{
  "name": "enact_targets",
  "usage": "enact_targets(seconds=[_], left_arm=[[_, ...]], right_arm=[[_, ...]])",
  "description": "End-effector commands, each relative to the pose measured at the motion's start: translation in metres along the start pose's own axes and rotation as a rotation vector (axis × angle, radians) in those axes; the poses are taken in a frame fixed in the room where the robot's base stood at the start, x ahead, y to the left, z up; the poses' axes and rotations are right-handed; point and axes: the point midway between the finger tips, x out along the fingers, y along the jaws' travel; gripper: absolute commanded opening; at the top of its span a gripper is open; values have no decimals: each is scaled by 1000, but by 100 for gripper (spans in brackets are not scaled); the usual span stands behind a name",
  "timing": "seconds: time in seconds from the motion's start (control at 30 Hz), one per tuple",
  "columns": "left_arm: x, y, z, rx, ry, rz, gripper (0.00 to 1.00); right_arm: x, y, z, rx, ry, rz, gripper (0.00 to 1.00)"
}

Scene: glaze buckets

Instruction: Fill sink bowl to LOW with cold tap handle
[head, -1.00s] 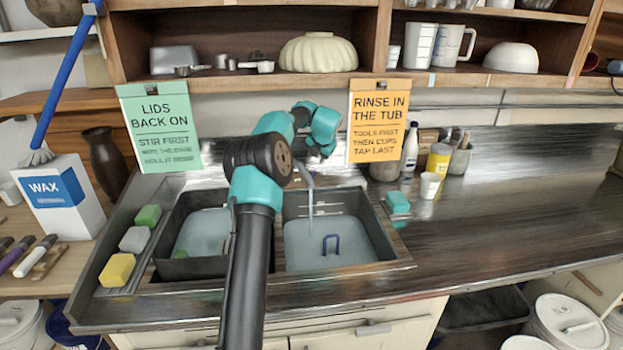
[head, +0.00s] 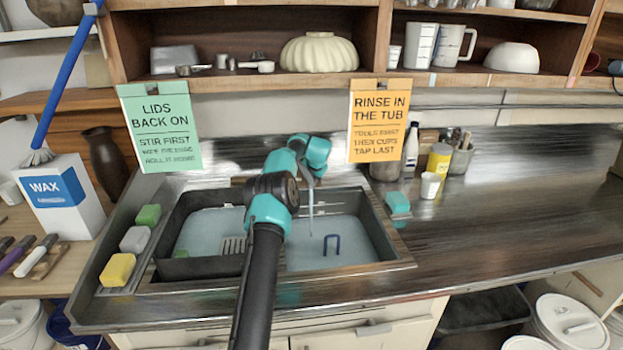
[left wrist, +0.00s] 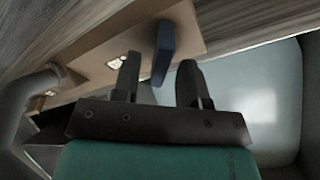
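The sink has two bowls with pale water: the left bowl (head: 205,232) and the right bowl (head: 355,232). The tap spout (head: 309,180) hangs over the right bowl, with a thin pale vertical line below it that looks like running water. In the left wrist view a blue tap handle (left wrist: 163,50) stands between and just beyond the fingers of my left gripper (left wrist: 160,82), which is open. I cannot tell if either finger touches it. The grey spout (left wrist: 40,92) shows at left there. In the head view my arm hides this gripper. No LOW mark is readable. My right gripper is out of view.
A dark blue U-shaped piece (head: 332,244) is in the right bowl. Sponges (head: 134,239) line the sink's left edge; a teal block (head: 398,203) lies right of it. Cups and bottles (head: 438,160) stand behind. The right counter (head: 510,200) is clear.

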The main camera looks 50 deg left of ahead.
Motion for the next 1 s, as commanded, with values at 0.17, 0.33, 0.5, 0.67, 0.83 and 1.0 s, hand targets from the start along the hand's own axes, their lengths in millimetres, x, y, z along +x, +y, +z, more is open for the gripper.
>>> enact_targets(seconds=[0.17,0.33,0.5,0.67,0.83,1.0], left_arm=[[9,0,0,-1,0,0,39],[10,0,0,-1,0,0,39],[10,0,0,-1,0,0,34],[10,0,0,-1,0,0,18],[10,0,0,-1,0,0,2],[10,0,0,0,0,0,0]], right_arm=[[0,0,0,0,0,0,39],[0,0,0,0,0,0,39],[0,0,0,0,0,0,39],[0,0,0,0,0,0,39],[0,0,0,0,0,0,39],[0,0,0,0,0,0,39]])
